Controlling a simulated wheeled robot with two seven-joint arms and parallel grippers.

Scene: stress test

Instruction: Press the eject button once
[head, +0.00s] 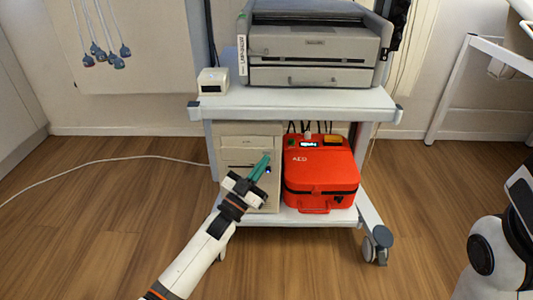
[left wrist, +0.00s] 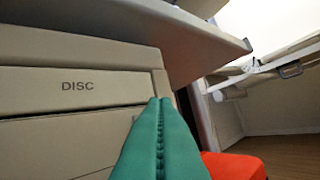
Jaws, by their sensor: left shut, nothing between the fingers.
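A beige computer tower (head: 235,130) stands on the cart's lower shelf. In the left wrist view its front shows a drive panel marked DISC (left wrist: 77,86). My left gripper (head: 265,158) has green fingers, pressed together and empty, pointing at the right part of the tower's front. No eject button can be made out; the fingers cover part of the front.
A red AED case (head: 320,172) stands close on the tower's right. The cart's upper shelf (head: 300,101) overhangs both and carries a grey printer (head: 312,47) and a small white box (head: 212,80). A white cable (head: 110,160) crosses the floor at left.

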